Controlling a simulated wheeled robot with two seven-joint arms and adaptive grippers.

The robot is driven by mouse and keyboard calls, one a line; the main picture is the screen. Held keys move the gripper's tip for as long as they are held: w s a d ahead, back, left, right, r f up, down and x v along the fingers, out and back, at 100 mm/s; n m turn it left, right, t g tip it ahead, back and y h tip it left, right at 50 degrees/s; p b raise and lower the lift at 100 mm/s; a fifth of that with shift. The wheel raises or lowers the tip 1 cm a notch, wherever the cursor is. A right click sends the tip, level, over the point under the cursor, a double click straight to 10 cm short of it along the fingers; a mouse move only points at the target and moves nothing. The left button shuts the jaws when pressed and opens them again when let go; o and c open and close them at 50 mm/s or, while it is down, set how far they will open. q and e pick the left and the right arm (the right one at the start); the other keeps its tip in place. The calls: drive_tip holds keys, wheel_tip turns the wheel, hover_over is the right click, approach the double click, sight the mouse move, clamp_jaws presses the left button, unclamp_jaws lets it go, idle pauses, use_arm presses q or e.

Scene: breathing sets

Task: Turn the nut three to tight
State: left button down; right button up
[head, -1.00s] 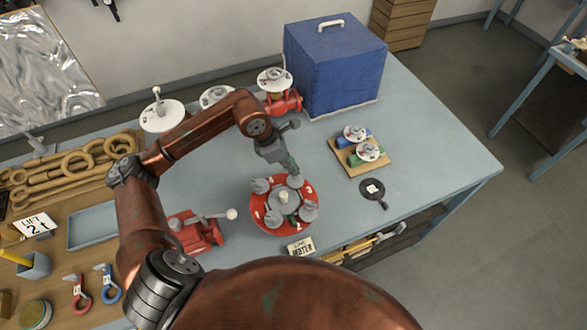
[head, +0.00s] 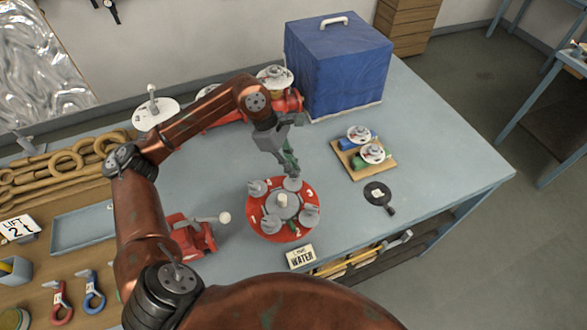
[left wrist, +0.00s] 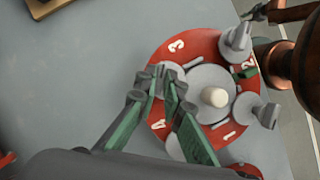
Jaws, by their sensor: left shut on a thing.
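The red round plate (head: 262,229) lies on the blue-grey table, with a grey hub, numerals and several grey nuts around its rim. My left gripper (head: 290,172) points down at the far side of the plate. Its green fingers are shut on the grey nut (head: 292,184) between numerals 3 and 4, nearest the 3 as far as I can tell. In the left wrist view the gripper (left wrist: 165,82) covers part of this nut, and the red plate (left wrist: 207,33) shows its pale hub knob. Another nut (left wrist: 236,42) stands between 3 and 2.
A black round paddle (head: 380,197) and a wooden board with valves (head: 347,163) lie right. A blue covered box (head: 337,70) stands behind.

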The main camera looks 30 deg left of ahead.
idle(0.3)
use_arm(q)
drive_tip(key=c, duration=2)
unclamp_jaws()
drive_tip(key=shift+c, duration=0.2)
drive_tip(key=shift+r, duration=0.1)
drive_tip(key=v, duration=1.1)
drive_tip(key=shift+a+r, duration=0.15)
drive_tip(key=shift+r, duration=0.25)
